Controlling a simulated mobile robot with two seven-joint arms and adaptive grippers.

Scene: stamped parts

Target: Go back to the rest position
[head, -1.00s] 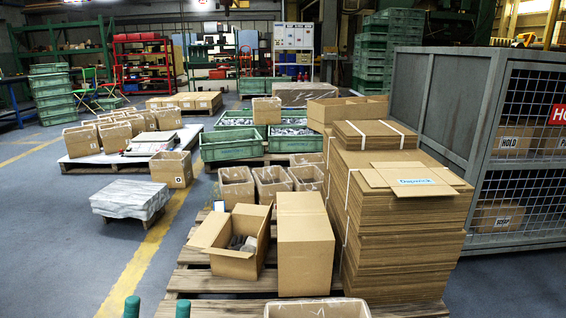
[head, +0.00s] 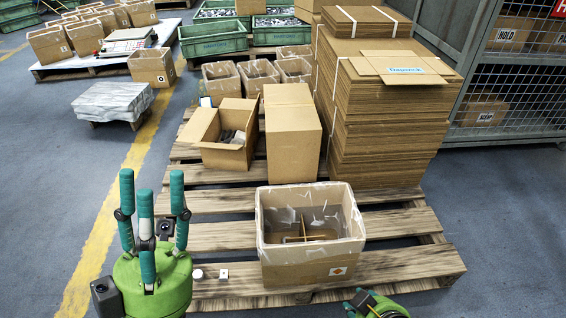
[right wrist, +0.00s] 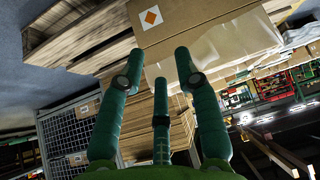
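My left gripper (head: 150,190) stands upright at the lower left, left of the pallet's front. Its fingers are spread and nothing is between them. My right gripper (head: 372,302) shows only in part at the bottom edge, in front of the pallet. In the right wrist view my right gripper (right wrist: 158,68) has its fingers apart and empty, with a cardboard box (right wrist: 210,45) bearing an orange diamond label beyond the fingertips.
An open, lined carton (head: 305,268) stands on the wooden pallet (head: 400,226) close to both grippers. Two small white items (head: 223,273) lie left of it. Behind are an open box (head: 222,155), a closed box (head: 293,145) and stacked flat cardboard (head: 385,130).

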